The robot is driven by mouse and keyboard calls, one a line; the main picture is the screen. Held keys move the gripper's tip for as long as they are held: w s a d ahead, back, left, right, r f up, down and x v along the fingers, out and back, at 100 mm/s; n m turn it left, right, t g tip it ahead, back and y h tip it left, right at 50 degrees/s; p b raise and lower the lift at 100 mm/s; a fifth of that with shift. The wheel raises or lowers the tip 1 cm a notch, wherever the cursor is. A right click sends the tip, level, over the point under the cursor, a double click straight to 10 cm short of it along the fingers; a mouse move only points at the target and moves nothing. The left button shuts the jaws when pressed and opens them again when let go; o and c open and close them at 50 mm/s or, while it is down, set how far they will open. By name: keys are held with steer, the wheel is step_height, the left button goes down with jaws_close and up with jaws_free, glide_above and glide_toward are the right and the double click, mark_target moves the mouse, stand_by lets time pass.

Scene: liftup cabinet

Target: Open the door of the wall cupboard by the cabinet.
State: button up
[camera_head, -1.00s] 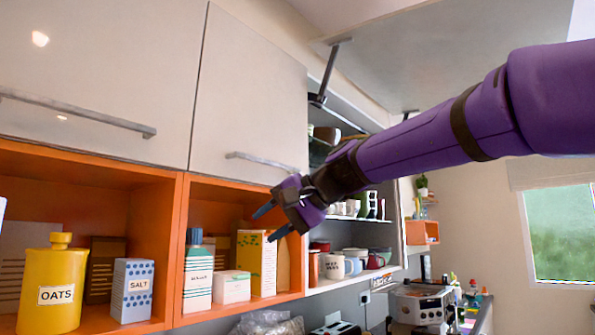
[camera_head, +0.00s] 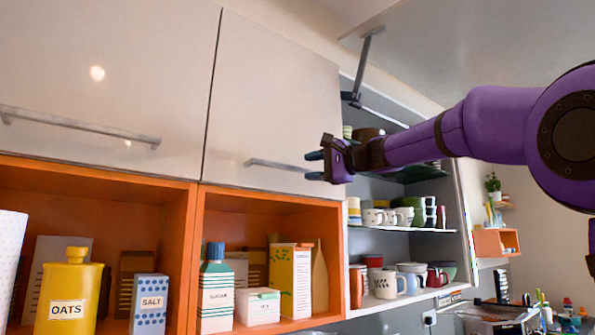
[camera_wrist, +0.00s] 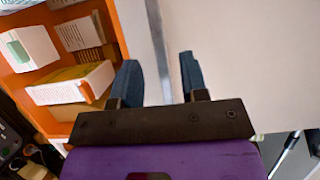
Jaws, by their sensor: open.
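The wall cupboard has a closed pale door (camera_head: 270,95) in the middle of the head view, with a horizontal metal bar handle (camera_head: 275,165) near its lower edge. My gripper (camera_head: 314,166) is open at the right end of this handle. In the wrist view, the bar (camera_wrist: 158,45) runs between the two blue fingers (camera_wrist: 160,77), with gaps visible at both sides; the fingers are not closed on it. The pale door face also shows in the wrist view (camera_wrist: 245,60). Exact depth between fingertips and handle is hard to tell.
Another closed door (camera_head: 100,60) with a handle is at left. Orange open shelves (camera_head: 190,250) below hold an oats jar (camera_head: 69,295), a salt box (camera_head: 149,305) and other packets. At right, a raised door (camera_head: 470,60) exposes shelves of mugs (camera_head: 385,285).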

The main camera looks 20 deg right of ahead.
mark_target(299, 169)
steer(key=shift+x, duration=2.55)
jaws_close()
